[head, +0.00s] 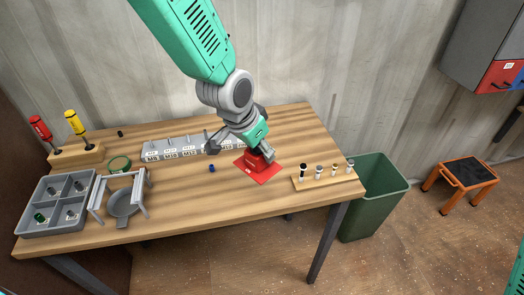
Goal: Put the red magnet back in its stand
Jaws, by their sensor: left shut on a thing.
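A red block (251,163) with a small pale mark, which looks like the red magnet, is at a flat red square (265,174) on the wooden table. My left gripper (262,152) reaches down from above and is shut on the red block. The fingers hide part of the block, and I cannot tell whether it touches the square. At the left back, a wooden stand (80,156) holds a red-handled tool (40,128) and a yellow-handled tool (74,121). My right gripper is out of view.
A grey labelled rack (176,149) stands behind the gripper. A blue piece (212,168) lies nearby. A small wooden rack (324,178) is at the right. A grey divided tray (33,219) and a grey frame (93,202) are at the left. A green bin (372,205) stands beside the table.

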